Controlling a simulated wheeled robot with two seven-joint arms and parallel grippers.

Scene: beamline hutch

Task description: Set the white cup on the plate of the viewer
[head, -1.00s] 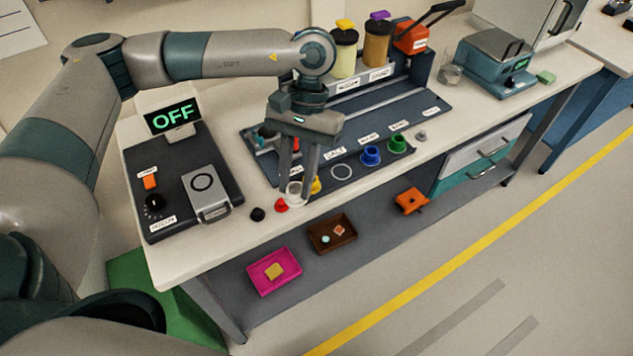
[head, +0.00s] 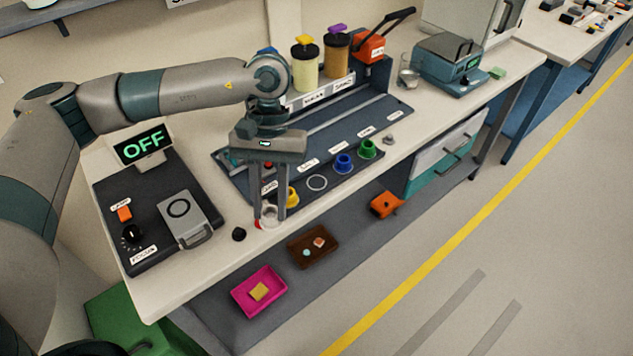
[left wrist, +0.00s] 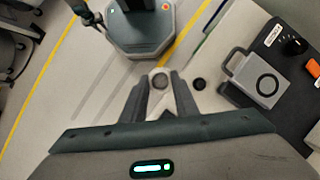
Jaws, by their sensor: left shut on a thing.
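The small white cup (head: 269,215) is between the fingertips of my left gripper (head: 268,214), at the front edge of the bench. In the left wrist view the cup (left wrist: 160,80) shows between the two fingers, which are shut on it. Whether it touches the bench top is hard to tell. The viewer (head: 150,205) is a dark box with an OFF display, to the left of the gripper. Its plate (head: 171,224) is grey with a black ring and a front handle, and is empty. The plate (left wrist: 240,68) also shows in the left wrist view. My right gripper is not visible.
A black knob-like piece (head: 239,234) stands between cup and viewer, with a red piece by the fingers. A yellow cup (head: 292,197), blue cup (head: 343,163) and green cup (head: 367,148) stand on the dark rack. Pink (head: 245,309) and brown trays lie on the shelf below.

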